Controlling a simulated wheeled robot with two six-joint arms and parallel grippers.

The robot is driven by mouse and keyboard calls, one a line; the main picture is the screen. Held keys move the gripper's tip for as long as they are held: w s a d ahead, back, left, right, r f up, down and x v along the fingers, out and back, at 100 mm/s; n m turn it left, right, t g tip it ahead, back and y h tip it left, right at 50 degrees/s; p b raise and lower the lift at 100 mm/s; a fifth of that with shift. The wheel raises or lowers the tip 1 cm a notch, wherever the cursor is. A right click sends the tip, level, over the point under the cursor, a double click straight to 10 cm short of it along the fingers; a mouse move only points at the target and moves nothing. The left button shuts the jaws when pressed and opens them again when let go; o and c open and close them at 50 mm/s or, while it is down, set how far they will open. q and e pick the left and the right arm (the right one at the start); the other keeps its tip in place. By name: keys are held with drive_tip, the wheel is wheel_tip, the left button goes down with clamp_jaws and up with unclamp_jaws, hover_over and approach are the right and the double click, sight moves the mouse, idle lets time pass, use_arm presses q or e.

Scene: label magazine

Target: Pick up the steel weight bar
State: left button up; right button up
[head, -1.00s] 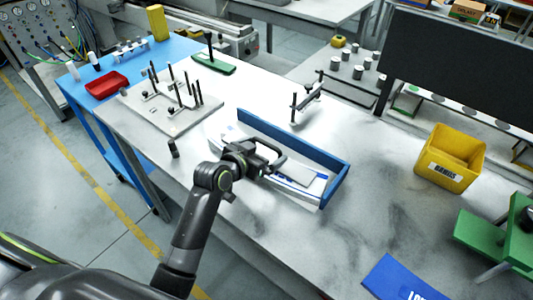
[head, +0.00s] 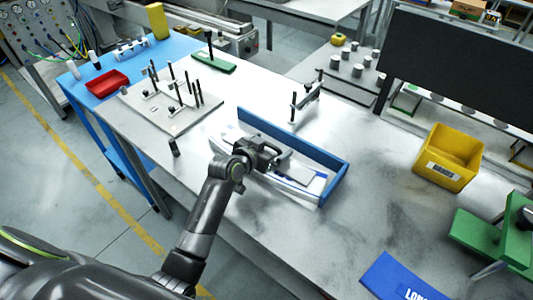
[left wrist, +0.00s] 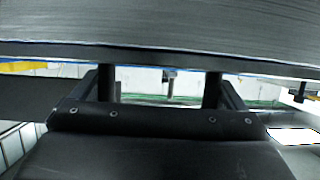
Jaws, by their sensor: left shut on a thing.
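The steel weight bar (left wrist: 160,28) fills the top of the left wrist view as a wide, brushed grey surface. My left gripper (head: 281,156) is over the blue-walled tray (head: 295,140) in the head view and is shut on the bar. In the left wrist view its two dark fingers (left wrist: 160,88) reach up to the bar's lower edge. In the head view the gripper hides much of the bar, and I cannot tell whether the bar is clear of the tray. A flat light grey piece (head: 299,174) lies in the tray beside the gripper. My right gripper is not in view.
A plate with upright pins (head: 170,105) stands left of the tray. A small stand (head: 305,97) is behind it. A yellow bin (head: 447,158) and a green fixture (head: 490,235) are at the right, a blue labelled piece (head: 405,280) at the front.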

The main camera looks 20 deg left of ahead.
use_arm(q)
drive_tip(key=c, duration=0.7)
drive_tip(key=shift+w+r, duration=0.15)
drive_tip(key=shift+r, duration=0.1)
drive_tip(key=shift+c, duration=0.5)
